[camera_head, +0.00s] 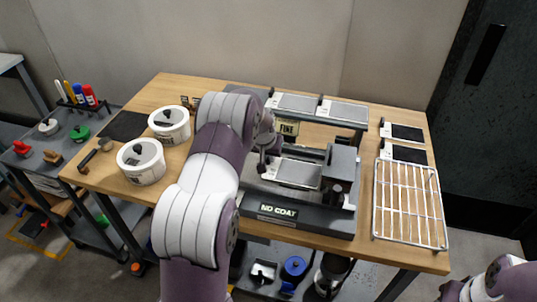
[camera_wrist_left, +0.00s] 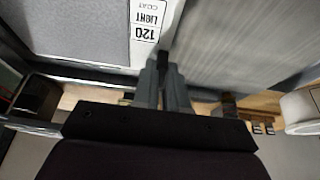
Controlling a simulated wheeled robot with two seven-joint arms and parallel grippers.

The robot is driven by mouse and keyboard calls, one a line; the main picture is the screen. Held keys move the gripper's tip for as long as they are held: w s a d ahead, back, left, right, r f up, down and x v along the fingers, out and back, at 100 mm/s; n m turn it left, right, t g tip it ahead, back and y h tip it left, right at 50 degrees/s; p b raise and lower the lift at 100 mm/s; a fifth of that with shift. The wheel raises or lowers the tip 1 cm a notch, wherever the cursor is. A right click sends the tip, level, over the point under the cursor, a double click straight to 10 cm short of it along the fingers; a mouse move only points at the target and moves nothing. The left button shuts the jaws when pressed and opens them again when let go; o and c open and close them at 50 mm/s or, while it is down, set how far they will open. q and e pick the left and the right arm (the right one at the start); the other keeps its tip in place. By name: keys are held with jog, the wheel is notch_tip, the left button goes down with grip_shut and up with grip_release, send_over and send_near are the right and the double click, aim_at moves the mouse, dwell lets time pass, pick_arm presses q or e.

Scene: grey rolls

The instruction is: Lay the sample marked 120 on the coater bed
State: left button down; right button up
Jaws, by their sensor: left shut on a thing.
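The sample marked 120 (camera_wrist_left: 80,28) is a grey sheet with a white label strip reading 120 LIGHT COAT in the left wrist view. My left gripper (camera_wrist_left: 163,75) is shut on its label end. In the head view the sample (camera_head: 298,173) lies at or just over the coater bed, and my left gripper (camera_head: 266,162) is at its left end, partly hidden by my arm. Whether the sample touches the bed is unclear. The coater (camera_head: 300,216) is dark grey and carries a NO COAT sign. My right gripper (camera_head: 450,291) shows only partly at the lower right corner.
A raised rack (camera_head: 345,124) with two grey samples and a FINE sign stands behind the coater. A wire rack (camera_head: 408,205) and two dark-faced samples (camera_head: 406,133) are at right. Two white tubs (camera_head: 141,161) stand left of my arm. A grey block (camera_head: 340,165) rises at the bed's right end.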

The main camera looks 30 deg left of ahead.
pick_arm(q)
jog(key=shift+f, duration=0.1)
jog(key=c, duration=1.1)
grip_release()
